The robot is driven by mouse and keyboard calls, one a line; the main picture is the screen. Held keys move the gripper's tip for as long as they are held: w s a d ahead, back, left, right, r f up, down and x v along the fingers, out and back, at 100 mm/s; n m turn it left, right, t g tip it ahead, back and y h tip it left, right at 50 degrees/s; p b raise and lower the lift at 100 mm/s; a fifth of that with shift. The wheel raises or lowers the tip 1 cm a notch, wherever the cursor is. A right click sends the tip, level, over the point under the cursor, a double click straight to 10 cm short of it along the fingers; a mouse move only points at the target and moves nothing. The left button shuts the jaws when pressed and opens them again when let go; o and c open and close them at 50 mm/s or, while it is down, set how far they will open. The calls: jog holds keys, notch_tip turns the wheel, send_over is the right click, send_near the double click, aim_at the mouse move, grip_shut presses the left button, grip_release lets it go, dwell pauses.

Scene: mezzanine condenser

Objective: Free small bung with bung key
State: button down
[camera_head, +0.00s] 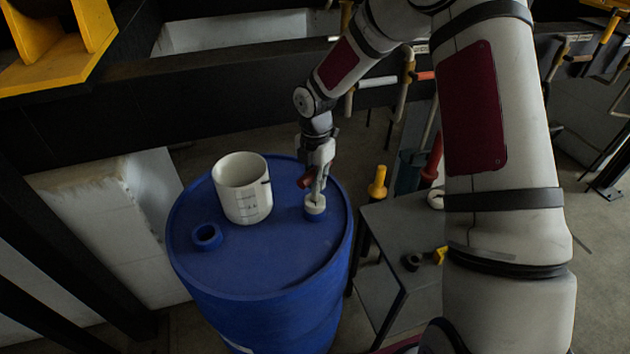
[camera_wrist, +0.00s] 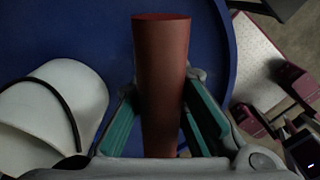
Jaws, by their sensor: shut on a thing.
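A blue drum (camera_head: 265,275) stands upright in the head view. On the right of its lid is the small bung (camera_head: 315,207), pale, on a blue collar. My gripper (camera_head: 318,165) is above it, pointing down, shut on the bung key, whose red handle (camera_head: 306,180) shows just under the fingers. In the wrist view the red-brown handle (camera_wrist: 161,80) stands between the green finger pads. The key's pale lower end reaches down to the bung; I cannot tell whether it is fully seated. The key's lower end is hidden in the wrist view.
A white measuring jug (camera_head: 243,190) stands on the lid left of the small bung. A blue ring-shaped collar (camera_head: 207,236) sits at the lid's left. A grey table (camera_head: 378,275) at right carries a black ring (camera_head: 411,262) and a yellow item (camera_head: 440,256). The front of the lid is clear.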

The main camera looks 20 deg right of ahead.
aim_at(315, 168)
jog(key=shift+r+p, duration=0.7)
jog(key=shift+r, duration=1.8)
